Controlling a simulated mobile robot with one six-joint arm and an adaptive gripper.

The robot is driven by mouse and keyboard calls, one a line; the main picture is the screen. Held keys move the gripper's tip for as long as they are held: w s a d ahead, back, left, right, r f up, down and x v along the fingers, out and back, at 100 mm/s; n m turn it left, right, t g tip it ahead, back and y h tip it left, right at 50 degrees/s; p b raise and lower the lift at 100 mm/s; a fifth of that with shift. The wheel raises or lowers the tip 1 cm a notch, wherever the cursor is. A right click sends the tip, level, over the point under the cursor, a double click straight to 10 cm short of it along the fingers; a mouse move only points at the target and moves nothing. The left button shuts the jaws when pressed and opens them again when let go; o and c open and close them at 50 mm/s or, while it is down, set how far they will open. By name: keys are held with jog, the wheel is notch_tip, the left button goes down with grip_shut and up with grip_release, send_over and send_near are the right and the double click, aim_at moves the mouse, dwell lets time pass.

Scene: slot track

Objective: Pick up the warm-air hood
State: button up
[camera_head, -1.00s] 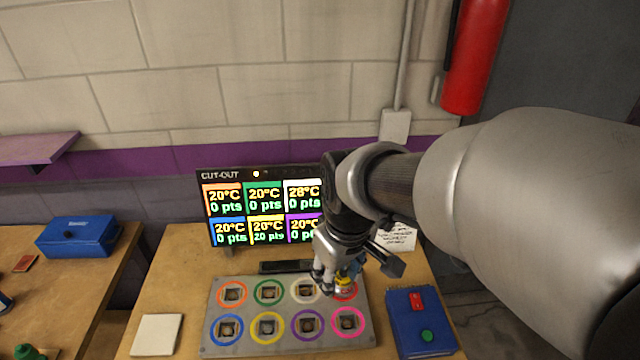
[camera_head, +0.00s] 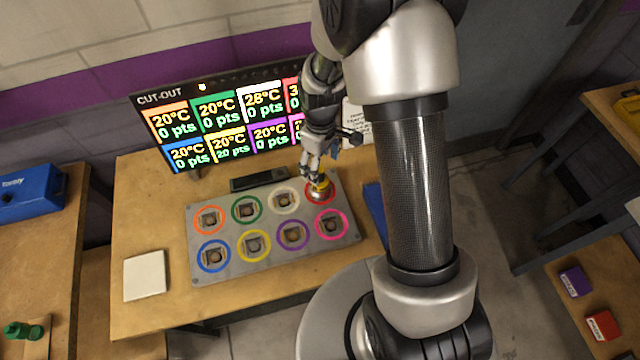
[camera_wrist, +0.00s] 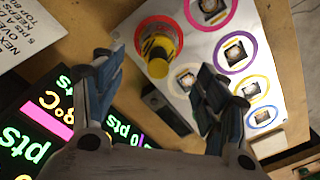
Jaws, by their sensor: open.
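A small yellow cylinder with a dark band, which I take to be the warm-air hood (camera_wrist: 158,50), stands on the red-ringed spot of the grey plate (camera_wrist: 268,72). In the head view the hood (camera_head: 321,186) is at the plate's back right corner, partly hidden by my fingers. My gripper (camera_wrist: 163,78) is open, its blue-grey fingers spread to either side below the hood in the wrist view. In the head view my gripper (camera_head: 312,175) is right above and beside the hood. I cannot tell whether a finger touches it.
A CUT-OUT display (camera_head: 215,125) with temperatures and points stands behind the plate. A dark bar (camera_head: 260,179) lies between them. A white square pad (camera_head: 145,275) lies at the left. A blue box (camera_head: 376,213) is right of the plate, mostly behind my arm.

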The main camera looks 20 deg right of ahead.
aim_at(323, 191)
notch_tip(323, 191, down, 9)
jog(key=shift+w+b, duration=0.15)
jog(key=shift+b, duration=0.7)
jog(key=shift+c, duration=0.3)
grip_shut()
jog(key=shift+r, duration=0.15)
